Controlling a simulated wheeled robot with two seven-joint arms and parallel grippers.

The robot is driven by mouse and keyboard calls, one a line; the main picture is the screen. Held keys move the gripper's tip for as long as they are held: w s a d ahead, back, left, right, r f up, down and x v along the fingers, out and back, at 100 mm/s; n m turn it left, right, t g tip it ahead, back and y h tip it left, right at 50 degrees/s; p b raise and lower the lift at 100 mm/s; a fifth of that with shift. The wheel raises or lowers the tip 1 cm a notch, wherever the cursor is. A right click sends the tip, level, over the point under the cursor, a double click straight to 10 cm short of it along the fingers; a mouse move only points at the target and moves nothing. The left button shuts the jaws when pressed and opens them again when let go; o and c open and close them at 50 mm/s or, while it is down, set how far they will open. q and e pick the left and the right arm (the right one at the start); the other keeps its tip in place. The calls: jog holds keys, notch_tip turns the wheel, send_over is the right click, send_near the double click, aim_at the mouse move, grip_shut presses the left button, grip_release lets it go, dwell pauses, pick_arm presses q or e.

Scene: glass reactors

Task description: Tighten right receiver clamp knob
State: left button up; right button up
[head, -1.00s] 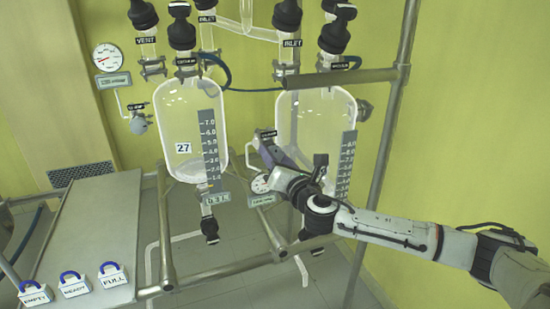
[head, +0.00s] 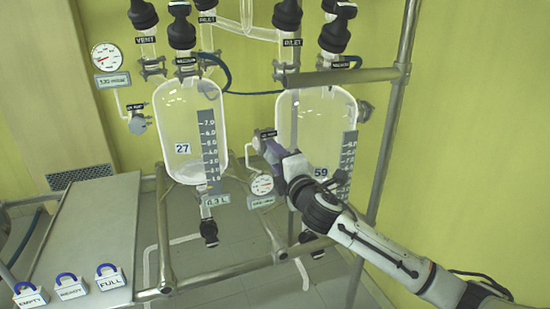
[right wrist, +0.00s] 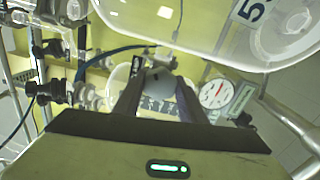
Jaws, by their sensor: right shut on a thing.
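The right receiver (head: 315,112) is a clear glass vessel marked 59 with a grey scale. My right gripper (head: 273,150) reaches up from the lower right, with its fingers at the receiver's left side. In the right wrist view, my gripper (right wrist: 158,92) is shut on a round grey knob (right wrist: 158,80) between its two dark fingers. The fingers hide the knob's sides, and I cannot make out the knob in the head view. The receiver's glass (right wrist: 190,25) spans the top of the wrist view. My left gripper is out of view.
A round gauge (head: 262,184) sits just below my right fingers; it also shows in the wrist view (right wrist: 214,93). The left receiver (head: 185,125), marked 27, hangs to the left. A metal frame post (head: 388,140) stands at right. A grey table (head: 92,225) is at lower left.

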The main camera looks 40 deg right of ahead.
jog(key=m, duration=0.5)
jog(key=shift+m, duration=0.4)
dwell(0.4)
jog(key=o, duration=1.1)
jog(key=shift+c, duration=0.2)
jog(key=v, duration=1)
jog(key=shift+s+b, duration=0.2)
jog(key=shift+b, duration=0.15)
jog(key=shift+f, duration=0.1)
